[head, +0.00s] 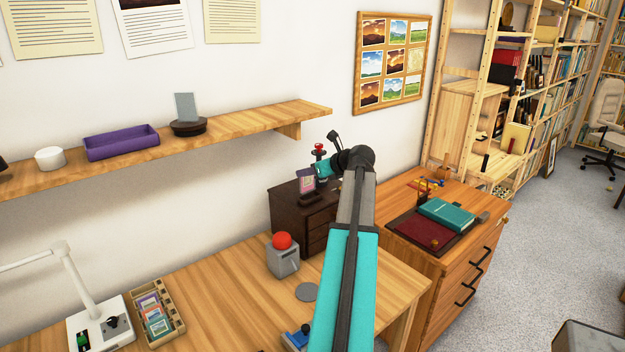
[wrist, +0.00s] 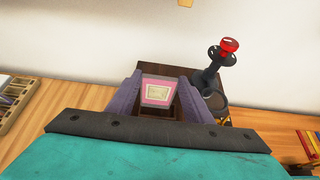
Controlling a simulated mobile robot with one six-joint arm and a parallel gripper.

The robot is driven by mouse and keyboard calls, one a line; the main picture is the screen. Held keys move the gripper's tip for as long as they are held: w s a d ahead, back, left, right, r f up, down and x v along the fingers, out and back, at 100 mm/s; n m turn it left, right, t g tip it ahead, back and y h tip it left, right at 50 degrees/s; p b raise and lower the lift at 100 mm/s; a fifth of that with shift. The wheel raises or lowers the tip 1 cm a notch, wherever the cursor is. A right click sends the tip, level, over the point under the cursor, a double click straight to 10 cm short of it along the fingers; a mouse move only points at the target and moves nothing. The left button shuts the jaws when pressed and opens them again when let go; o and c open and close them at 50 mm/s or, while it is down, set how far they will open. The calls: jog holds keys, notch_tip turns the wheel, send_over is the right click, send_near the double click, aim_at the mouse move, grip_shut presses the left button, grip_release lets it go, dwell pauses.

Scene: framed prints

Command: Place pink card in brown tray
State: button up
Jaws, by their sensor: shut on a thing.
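My gripper (wrist: 158,95) is shut on a pink card (wrist: 157,91) with a pale, framed picture in its middle. The card stands upright between the two purple-grey fingers. In the head view the card (head: 306,180) shows small at the end of my arm, in front of or above the dark brown drawer cabinet (head: 318,232). I cannot tell whether it touches the cabinet. A light-brown slotted tray (head: 177,328) with several small cards lies on the desk at lower left. A dark tray or mat with a maroon surface (head: 414,231) lies on the right-hand cabinet. I cannot tell which is the brown tray.
A red-topped dark stand (wrist: 215,72) rises close right of my gripper. A grey box with a red ball (head: 282,258) and a white lamp (head: 90,300) stand on the desk. A wall shelf (head: 235,122) holds a purple tray (head: 120,143). Some desk between is clear.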

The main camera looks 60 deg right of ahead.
aim_at(311, 178)
jog(key=shift+s+d+f+p, duration=0.1)
jog(key=shift+d+f+p, duration=0.15)
jog(key=shift+f, duration=0.65)
jog(key=shift+d+f+p, duration=0.15)
jog(key=shift+f+p, duration=0.15)
jog(key=shift+f, duration=0.6)
jog(key=shift+f, duration=0.15)
jog(key=o, duration=1)
jog(key=shift+o, duration=0.2)
jog(key=b+v, duration=0.2)
jog(key=v, duration=1)
jog(key=shift+r, duration=0.2)
